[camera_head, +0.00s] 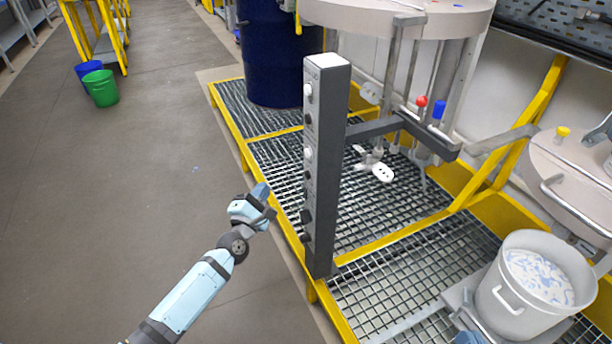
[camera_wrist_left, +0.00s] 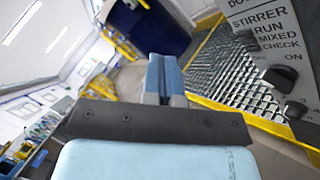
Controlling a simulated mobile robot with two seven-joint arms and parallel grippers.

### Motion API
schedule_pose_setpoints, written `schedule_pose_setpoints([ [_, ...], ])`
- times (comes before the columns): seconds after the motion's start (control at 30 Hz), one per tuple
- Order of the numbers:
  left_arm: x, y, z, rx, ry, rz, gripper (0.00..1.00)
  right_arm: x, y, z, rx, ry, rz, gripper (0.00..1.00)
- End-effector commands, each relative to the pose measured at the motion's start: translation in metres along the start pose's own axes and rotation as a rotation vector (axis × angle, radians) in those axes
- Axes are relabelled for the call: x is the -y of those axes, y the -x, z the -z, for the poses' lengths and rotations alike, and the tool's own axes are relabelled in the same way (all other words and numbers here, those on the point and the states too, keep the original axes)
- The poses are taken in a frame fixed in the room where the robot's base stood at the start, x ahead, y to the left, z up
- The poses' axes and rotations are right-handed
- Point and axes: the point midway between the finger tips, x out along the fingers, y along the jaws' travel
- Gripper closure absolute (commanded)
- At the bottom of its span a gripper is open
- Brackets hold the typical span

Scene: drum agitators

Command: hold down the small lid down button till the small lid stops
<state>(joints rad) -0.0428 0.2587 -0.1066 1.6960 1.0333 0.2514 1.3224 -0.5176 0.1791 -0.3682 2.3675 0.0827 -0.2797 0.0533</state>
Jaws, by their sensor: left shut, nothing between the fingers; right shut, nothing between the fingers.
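A grey control post (camera_head: 330,165) stands upright in the middle of the head view. Several knobs and buttons line its left face; their labels are too small to read there, so I cannot tell which is the small lid down button. The left wrist view shows part of the panel (camera_wrist_left: 265,25) with "STIRRER RUN" lettering and dark knobs. My left gripper (camera_head: 265,198) is shut and empty, just left of the post and apart from it. A pale lid (camera_head: 568,180) at the right edge appears to be the small lid. My right gripper (camera_head: 468,339) barely shows at the bottom edge.
A white bucket (camera_head: 505,298) with blue-and-white contents stands at lower right. A dark blue drum (camera_head: 270,55) is behind the post, and a larger pale lid (camera_head: 375,15) hangs at the top. Yellow-edged grating (camera_head: 385,285) lies below.

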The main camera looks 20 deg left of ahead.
Motion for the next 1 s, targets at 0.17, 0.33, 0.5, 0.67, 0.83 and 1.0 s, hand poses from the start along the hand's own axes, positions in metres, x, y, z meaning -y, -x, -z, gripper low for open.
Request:
schedule_pose_setpoints([
  [0.17,0.011,-0.016,-0.012,0.000,0.003,-0.001,1.00,0.000,0.000,-0.001,0.005,0.000,-0.002,1.00],
  [0.33,0.023,-0.033,-0.024,0.001,0.001,-0.002,1.00,0.000,0.000,-0.002,0.006,0.000,-0.001,1.00],
  [0.5,0.034,-0.047,-0.034,0.001,0.002,-0.001,1.00,0.000,0.000,-0.002,-0.002,-0.003,0.001,1.00],
  [0.67,0.040,-0.055,-0.040,0.001,0.001,-0.001,1.00,0.002,0.000,0.002,-0.018,-0.006,0.005,1.00],
  [0.83,0.042,-0.057,-0.042,0.001,0.000,0.000,1.00,0.003,0.000,0.007,-0.028,-0.005,0.008,1.00],
  [1.0,0.042,-0.057,-0.042,0.001,0.000,0.000,1.00,0.002,0.000,0.007,-0.029,-0.003,0.009,1.00],
])
